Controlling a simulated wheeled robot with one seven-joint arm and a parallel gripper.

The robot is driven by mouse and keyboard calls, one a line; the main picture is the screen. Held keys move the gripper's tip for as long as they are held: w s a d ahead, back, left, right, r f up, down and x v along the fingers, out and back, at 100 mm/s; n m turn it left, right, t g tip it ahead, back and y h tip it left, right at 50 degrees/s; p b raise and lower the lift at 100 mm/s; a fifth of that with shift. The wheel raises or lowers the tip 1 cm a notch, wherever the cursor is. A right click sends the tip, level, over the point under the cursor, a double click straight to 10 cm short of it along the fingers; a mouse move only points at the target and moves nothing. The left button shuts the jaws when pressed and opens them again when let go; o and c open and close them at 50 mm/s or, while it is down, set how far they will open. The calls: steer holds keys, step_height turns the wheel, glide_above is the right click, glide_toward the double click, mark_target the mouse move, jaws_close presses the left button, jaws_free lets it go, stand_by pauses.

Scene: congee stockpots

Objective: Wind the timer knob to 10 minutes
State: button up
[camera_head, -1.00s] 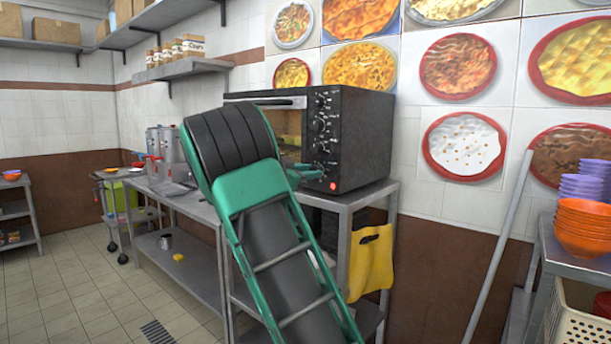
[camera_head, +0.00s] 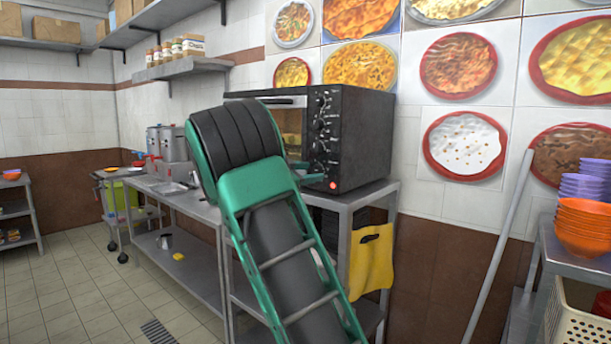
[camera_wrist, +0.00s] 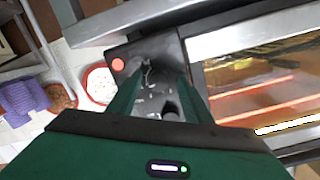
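The black oven (camera_head: 362,140) stands on a metal table, with a column of dark knobs on its front panel. The upper knobs (camera_head: 322,100) and (camera_head: 319,125) show in the head view; which one is the timer and where its pointer stands are too small to read. My green gripper (camera_head: 310,178) is at the lower part of this panel, beside the red light (camera_head: 333,185). In the wrist view, my gripper (camera_wrist: 158,80) has its fingers apart, with the grey, marked panel (camera_wrist: 152,50) between them. Whether they touch a knob is unclear.
The oven's glass door (camera_wrist: 265,80) lies right beside the fingers in the wrist view. Orange bowls (camera_head: 582,228) stand at the right. The tiled floor (camera_head: 75,300) at left is clear.

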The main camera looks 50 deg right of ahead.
steer(key=a+r, duration=0.1)
steer(key=a, duration=0.9)
steer(key=shift+s+a, duration=0.3)
steer(key=shift+a, duration=0.05)
steer(key=s+d+f+n+y, duration=0.2)
steer(key=s+f+n+y, duration=0.5)
steer(key=s+f, duration=0.75)
steer(key=s+a+f+n+y, duration=0.4)
steer(key=s+a+f+y, duration=0.1)
steer(key=s+a, duration=0.5)
steer(key=s+a+f+n+g+y, duration=0.1)
steer(key=s+a+f+n+y, duration=0.4)
steer(key=s+a, duration=0.6)
steer(key=shift+s+a+f, duration=0.3)
steer(key=shift+a+f, duration=0.05)
steer(key=shift+f, duration=0.3)
